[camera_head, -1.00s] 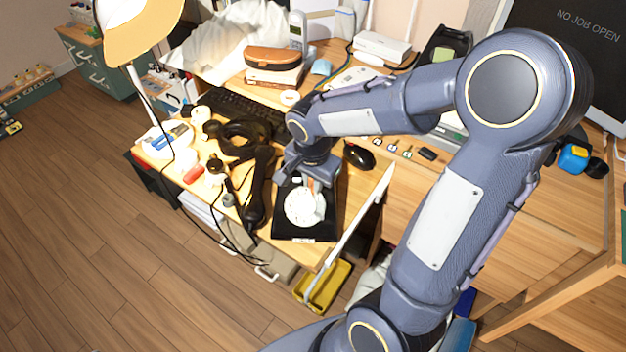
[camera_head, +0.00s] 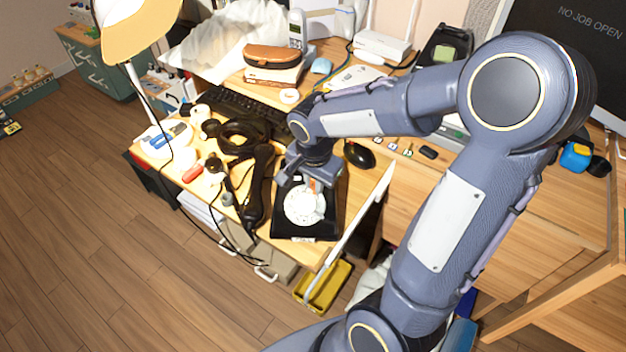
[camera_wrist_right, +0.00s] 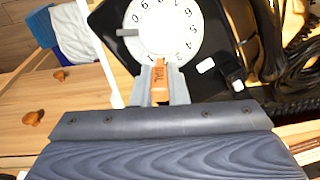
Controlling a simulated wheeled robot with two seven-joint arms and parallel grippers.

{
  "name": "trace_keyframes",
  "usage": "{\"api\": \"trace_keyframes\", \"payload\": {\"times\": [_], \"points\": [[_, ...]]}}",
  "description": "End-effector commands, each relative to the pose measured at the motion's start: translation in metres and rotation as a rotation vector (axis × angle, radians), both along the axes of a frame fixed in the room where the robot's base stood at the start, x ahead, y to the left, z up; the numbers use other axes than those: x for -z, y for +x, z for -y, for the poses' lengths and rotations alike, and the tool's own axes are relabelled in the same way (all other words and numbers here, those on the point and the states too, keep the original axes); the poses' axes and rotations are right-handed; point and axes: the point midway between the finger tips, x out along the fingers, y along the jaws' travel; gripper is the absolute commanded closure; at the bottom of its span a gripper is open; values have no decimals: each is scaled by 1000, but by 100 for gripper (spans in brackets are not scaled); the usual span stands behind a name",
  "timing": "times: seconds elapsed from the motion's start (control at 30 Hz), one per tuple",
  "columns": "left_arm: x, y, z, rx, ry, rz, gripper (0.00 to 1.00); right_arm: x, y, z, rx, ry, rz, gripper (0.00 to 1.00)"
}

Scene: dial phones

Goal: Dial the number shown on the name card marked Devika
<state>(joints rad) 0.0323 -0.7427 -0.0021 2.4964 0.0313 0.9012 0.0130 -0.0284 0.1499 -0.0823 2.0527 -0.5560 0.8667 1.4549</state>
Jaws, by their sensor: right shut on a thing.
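The black dial phone (camera_head: 282,222) stands at the front of the desk, its white rotary dial (camera_head: 304,206) facing up. The dial with black digits also shows in the wrist view (camera_wrist_right: 168,27). My right gripper (camera_head: 314,182) is over the far side of the dial. In the wrist view its fingers (camera_wrist_right: 161,82) are shut on an orange-brown stick-like piece (camera_wrist_right: 160,76), whose tip is at the dial's edge; I cannot tell whether it touches. A black handset (camera_head: 257,188) lies left of the phone. No card marked Devika can be read. My left gripper is out of view.
A black mouse (camera_head: 358,155) is right of the phone and a keyboard (camera_head: 240,104) behind. Cables, a red item (camera_head: 193,173) and a lamp (camera_head: 138,30) crowd the left. A yellow tray (camera_head: 322,287) is below the desk edge.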

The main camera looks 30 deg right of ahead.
Motion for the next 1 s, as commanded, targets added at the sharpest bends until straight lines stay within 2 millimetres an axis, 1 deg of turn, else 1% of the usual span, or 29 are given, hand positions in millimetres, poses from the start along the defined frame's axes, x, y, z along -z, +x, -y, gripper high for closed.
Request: {"api": "trace_keyframes", "payload": {"times": [0.13,0.47,0.77,1.0], "points": [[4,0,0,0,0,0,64,3,-7,2,1,0,-1,100],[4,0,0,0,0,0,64,3,-8,2,0,0,-1,100],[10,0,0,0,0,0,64,7,-18,1,-1,0,-1,100],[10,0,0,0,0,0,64,7,-19,1,0,0,-1,100]]}}
